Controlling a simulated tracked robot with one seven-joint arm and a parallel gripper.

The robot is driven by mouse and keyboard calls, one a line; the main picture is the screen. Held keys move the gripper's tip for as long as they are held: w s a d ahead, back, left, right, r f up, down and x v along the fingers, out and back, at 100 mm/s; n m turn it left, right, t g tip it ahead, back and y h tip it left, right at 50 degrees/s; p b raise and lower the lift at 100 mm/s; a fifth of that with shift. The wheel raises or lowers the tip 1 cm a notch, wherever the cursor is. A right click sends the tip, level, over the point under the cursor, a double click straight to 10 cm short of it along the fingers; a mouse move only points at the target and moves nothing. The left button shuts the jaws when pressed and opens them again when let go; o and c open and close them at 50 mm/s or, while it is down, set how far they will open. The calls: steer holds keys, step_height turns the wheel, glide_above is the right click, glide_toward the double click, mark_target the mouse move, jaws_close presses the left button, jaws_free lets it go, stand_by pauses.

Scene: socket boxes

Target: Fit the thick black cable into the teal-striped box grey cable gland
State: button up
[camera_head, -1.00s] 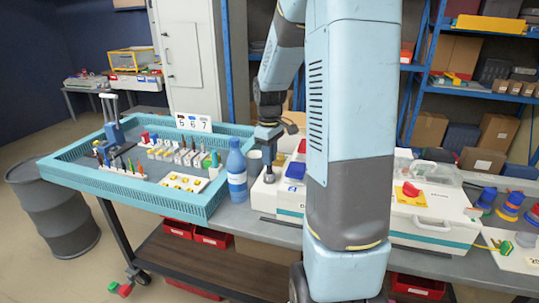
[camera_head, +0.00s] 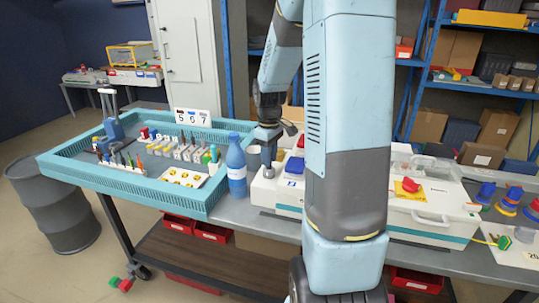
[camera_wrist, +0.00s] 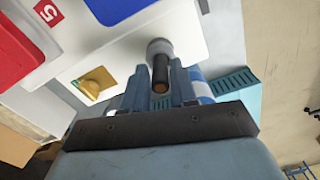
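The white teal-striped box (camera_head: 283,210) stands on the bench, left of my arm. Its round grey cable gland (camera_wrist: 158,47) is on the pale face in the wrist view. The thick black cable (camera_wrist: 160,72) runs between my fingertips in line with the gland, its copper-coloured end towards the camera. Its far end meets the gland in the picture; how deep it sits I cannot tell. My gripper (camera_wrist: 162,82) has a finger close on each side of the cable and appears shut on it. In the head view my gripper (camera_head: 267,143) is just above the box's left end.
A blue bottle (camera_head: 236,168) stands close left of the box. A teal tray (camera_head: 150,195) with small parts lies further left. Another white box (camera_head: 430,215) is right of my arm.

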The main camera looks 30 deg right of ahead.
steer(key=o, duration=0.4)
steer(key=shift+c, duration=0.2)
step_height(320, 180, up, 21)
steer(key=shift+f, duration=0.15)
stand_by(0.7)
